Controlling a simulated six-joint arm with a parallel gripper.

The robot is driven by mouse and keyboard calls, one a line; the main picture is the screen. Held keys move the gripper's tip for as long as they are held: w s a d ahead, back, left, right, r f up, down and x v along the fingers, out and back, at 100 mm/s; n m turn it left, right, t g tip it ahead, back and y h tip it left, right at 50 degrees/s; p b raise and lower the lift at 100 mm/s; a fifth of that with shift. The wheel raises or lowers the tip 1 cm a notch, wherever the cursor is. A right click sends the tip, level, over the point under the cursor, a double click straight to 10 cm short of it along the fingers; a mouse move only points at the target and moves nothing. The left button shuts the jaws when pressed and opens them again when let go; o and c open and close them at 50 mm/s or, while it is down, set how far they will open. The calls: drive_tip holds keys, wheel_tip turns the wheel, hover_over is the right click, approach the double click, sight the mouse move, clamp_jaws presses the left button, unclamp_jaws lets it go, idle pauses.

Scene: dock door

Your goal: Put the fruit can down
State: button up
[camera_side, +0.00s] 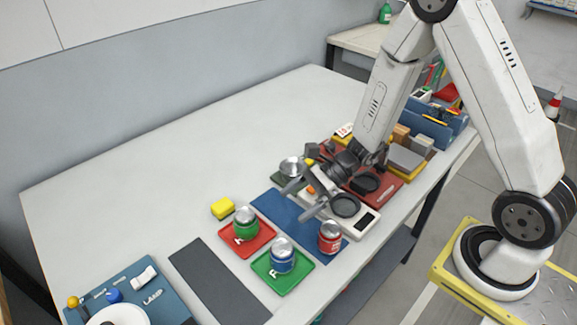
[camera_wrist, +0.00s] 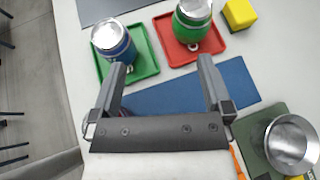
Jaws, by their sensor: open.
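Three cans with silvery lids stand upright; I cannot tell which is the fruit can. A blue can (camera_side: 282,256) stands on a green tray (camera_side: 298,278), and a green can (camera_side: 245,222) on a red tray (camera_side: 262,246). A red can (camera_side: 330,237) stands at the near end of a blue mat (camera_side: 275,206). My gripper (camera_side: 301,199) is open and empty above the blue mat, apart from the cans. In the wrist view, its fingers (camera_wrist: 162,62) are spread, with the blue can (camera_wrist: 112,40) and green can (camera_wrist: 191,20) beyond them.
A yellow block (camera_side: 222,208) lies behind the red tray. A metal cup (camera_wrist: 291,142) stands right of my gripper in the wrist view. A white device with a round dark plate (camera_side: 346,205) is close by. A dark grey mat (camera_side: 215,280) lies bare; the table's back left is clear.

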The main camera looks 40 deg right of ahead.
drive_tip(key=s+n+g+h, duration=0.1)
drive_tip(key=s+n, duration=0.1)
drive_tip(key=n, duration=0.1)
drive_tip(key=s+d+r+n+g+h, duration=0.1)
drive_tip(key=s+n+g+h, duration=0.1)
drive_tip(key=s, duration=0.1)
drive_tip(key=s+d+n+g+h, duration=0.1)
drive_tip(key=s+n, duration=0.1)
drive_tip(key=n, duration=0.1)
drive_tip(key=shift+s+r+n+g+h, duration=0.15)
drive_tip(key=shift+s+n+g+h, duration=0.15)
drive_tip(key=shift+s, duration=0.1)
drive_tip(key=d+r+n+t+h, duration=0.3)
drive_tip(key=d+r+n+h, duration=0.2)
drive_tip(key=n, duration=0.7)
drive_tip(key=shift+d+h, duration=1.05)
drive_tip(key=shift+h, duration=0.05)
drive_tip(key=shift+s, duration=0.1)
